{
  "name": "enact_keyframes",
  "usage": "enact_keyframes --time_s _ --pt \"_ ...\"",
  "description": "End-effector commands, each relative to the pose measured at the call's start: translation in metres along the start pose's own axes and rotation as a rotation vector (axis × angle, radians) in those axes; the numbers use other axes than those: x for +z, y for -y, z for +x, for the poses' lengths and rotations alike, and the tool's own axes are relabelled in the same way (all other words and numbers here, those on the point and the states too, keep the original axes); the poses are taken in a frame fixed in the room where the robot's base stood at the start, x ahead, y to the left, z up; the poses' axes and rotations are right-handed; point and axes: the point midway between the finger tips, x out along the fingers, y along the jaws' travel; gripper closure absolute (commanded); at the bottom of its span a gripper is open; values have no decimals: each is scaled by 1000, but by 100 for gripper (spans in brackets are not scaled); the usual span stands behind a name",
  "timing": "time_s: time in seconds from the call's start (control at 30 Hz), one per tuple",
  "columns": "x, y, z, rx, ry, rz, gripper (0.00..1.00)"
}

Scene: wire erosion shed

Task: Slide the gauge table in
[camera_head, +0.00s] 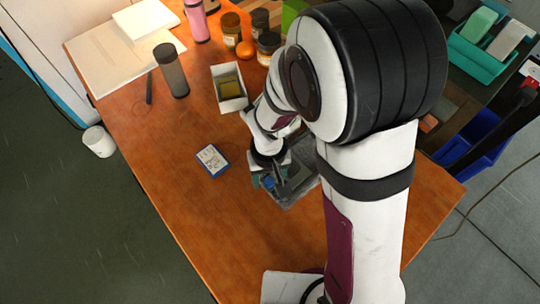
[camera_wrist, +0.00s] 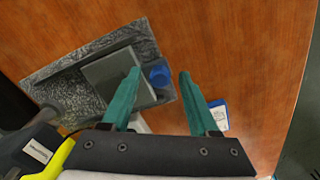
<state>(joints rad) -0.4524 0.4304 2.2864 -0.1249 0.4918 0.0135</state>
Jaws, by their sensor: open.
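The gauge table is a flat grey plate (camera_wrist: 108,72) on a dark speckled stone-like base (camera_wrist: 62,88), with a round blue knob (camera_wrist: 158,75) at the plate's edge. In the head view the base (camera_head: 303,186) is partly hidden behind my arm. My gripper (camera_wrist: 160,72) is open, with its teal fingers apart. In the wrist view the blue knob appears between the fingertips, nearer the left one; I cannot tell whether either finger touches it. In the head view my gripper (camera_head: 268,180) is low over the left part of the base.
A small blue-and-white box (camera_head: 212,160) lies left of my gripper and shows beside the right finger in the wrist view (camera_wrist: 218,115). A white open box (camera_head: 229,103), a grey cylinder (camera_head: 173,75) and several jars stand farther back. The wooden tabletop's front left is clear.

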Motion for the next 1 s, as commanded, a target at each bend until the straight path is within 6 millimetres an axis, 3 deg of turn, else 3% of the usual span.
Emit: enact_keyframes --time_s 0.07,0.4,1.0 --pt "0 0 0 0 0 0 39" --pt "0 0 -1 0 0 0 98" --pt "0 0 -1 0 0 1 100"
